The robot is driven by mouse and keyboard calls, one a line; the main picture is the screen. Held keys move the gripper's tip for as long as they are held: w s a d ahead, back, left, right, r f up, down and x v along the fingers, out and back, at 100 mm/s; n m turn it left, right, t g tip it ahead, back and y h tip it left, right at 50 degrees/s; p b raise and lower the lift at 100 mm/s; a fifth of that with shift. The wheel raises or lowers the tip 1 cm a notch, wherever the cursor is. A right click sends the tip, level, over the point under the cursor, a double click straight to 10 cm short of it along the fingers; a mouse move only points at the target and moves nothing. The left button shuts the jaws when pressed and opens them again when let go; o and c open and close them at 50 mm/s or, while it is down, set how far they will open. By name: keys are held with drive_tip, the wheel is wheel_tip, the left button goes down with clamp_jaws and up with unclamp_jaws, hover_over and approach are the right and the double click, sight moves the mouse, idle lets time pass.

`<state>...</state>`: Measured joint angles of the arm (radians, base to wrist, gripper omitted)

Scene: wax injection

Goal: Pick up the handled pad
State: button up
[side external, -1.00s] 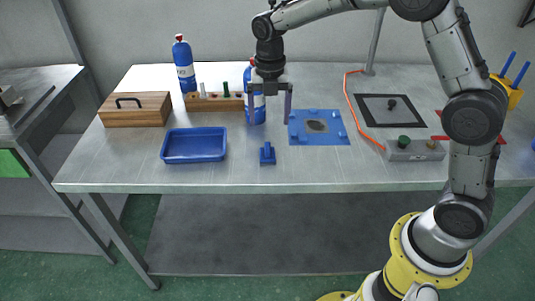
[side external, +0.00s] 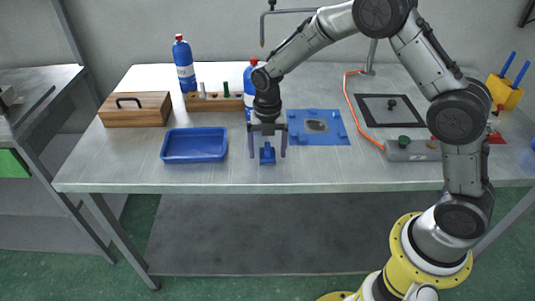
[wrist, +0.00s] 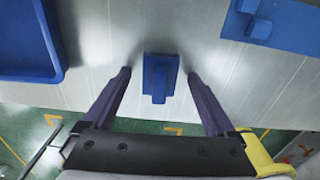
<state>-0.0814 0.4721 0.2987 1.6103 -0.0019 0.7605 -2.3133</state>
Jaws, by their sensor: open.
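The handled pad is a small blue block with a raised grip (side external: 267,154), on the table near its front edge. It also shows in the wrist view (wrist: 160,77), lying between and a little beyond my fingertips. My gripper (side external: 267,154) is open and empty, with its two fingers on either side of the pad in the side view. In the wrist view my gripper (wrist: 157,72) has clear gaps between each finger and the pad. I cannot tell the exact height of the fingertips above the table.
A blue tray (side external: 166,156) stands left of the pad, and a blue plate with a dark oval (side external: 335,137) lies to the right. A wooden box (side external: 137,111), a peg rack (side external: 218,103) and blue bottles (side external: 184,66) stand behind. A grey control box (side external: 410,152) sits farther right.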

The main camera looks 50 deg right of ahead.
sight(268, 146)
drive_tip(key=c, duration=1.4)
drive_tip(key=shift+r, duration=0.1)
drive_tip(key=shift+c, duration=0.2)
drive_tip(key=shift+r, duration=0.5)
wheel_tip(268, 146, up, 2)
drive_tip(key=shift+r, duration=0.2)
drive_tip(key=s+d+r, duration=0.1)
drive_tip(key=s+r, duration=0.8)
drive_tip(key=s, duration=0.5)
drive_tip(key=shift+r, duration=0.2)
drive_tip(key=shift+d, duration=0.1)
